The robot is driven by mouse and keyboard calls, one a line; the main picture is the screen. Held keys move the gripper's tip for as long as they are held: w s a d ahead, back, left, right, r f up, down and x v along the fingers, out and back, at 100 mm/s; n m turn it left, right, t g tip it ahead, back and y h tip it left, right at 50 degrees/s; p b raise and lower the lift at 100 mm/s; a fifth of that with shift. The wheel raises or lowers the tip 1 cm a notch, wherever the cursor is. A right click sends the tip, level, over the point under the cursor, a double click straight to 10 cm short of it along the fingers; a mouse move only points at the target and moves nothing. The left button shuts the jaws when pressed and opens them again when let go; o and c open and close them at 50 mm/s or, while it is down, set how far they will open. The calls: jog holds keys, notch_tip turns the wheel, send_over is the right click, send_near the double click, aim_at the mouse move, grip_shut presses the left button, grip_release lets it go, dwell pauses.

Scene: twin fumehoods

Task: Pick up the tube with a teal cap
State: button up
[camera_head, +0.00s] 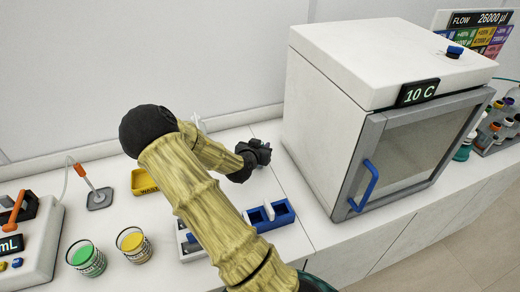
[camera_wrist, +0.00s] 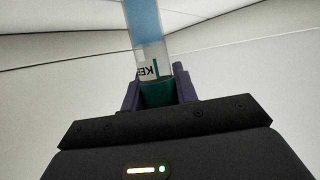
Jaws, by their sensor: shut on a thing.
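The tube (camera_wrist: 146,30) shows in the wrist view, with blue liquid, a clear labelled section and a teal cap (camera_wrist: 157,94) at the gripper end. My gripper (camera_wrist: 158,86) is shut on it at the cap, with a purple finger on each side. The tube's far end runs out of the top of the wrist view. In the head view my gripper (camera_head: 260,152) is above the counter behind the blue rack, left of the white cabinet. I cannot make out the tube clearly in the head view.
The blue rack (camera_head: 281,208) sits partly behind my arm. The white cabinet (camera_head: 325,105) reading 10 C stands right of my gripper, its door shut. Green (camera_head: 86,258) and yellow (camera_head: 133,245) beakers and a yellow tray (camera_head: 144,182) are at left. Bottles (camera_head: 489,135) stand far right.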

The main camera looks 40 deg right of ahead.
notch_tip(320, 180, up, 18)
jog(key=shift+f, duration=0.15)
dwell(0.7)
